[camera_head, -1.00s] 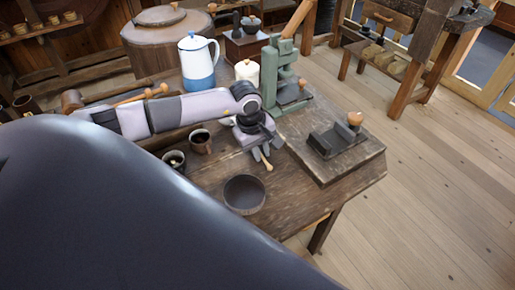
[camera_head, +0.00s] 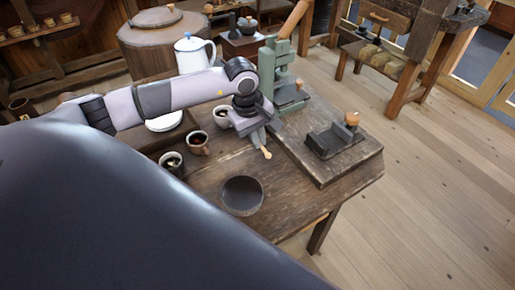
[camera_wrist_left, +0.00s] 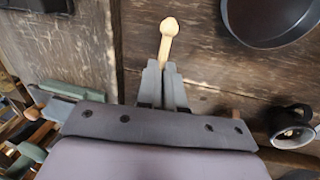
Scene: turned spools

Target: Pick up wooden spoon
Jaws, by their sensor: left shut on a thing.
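The wooden spoon (camera_head: 267,153) is a pale wood piece, of which only a rounded end shows past my left fingers. In the left wrist view this end (camera_wrist_left: 168,30) points away from the jaws, and the rest is hidden. My left gripper (camera_head: 262,143) is shut on it over the table (camera_head: 310,205), near the step of a raised board. In the left wrist view the fingers (camera_wrist_left: 162,75) are closed around the spoon, with worn wood beyond. The exact height above the table is hard to tell. My right gripper is out of view.
A dark round bowl (camera_head: 242,196) sits in front of the gripper. Mugs (camera_head: 198,143) stand to its left. A green press (camera_head: 277,70) is close behind, and a dark tray-like tool with a wooden knob (camera_head: 334,139) lies right. A kettle (camera_head: 190,50) stands farther back.

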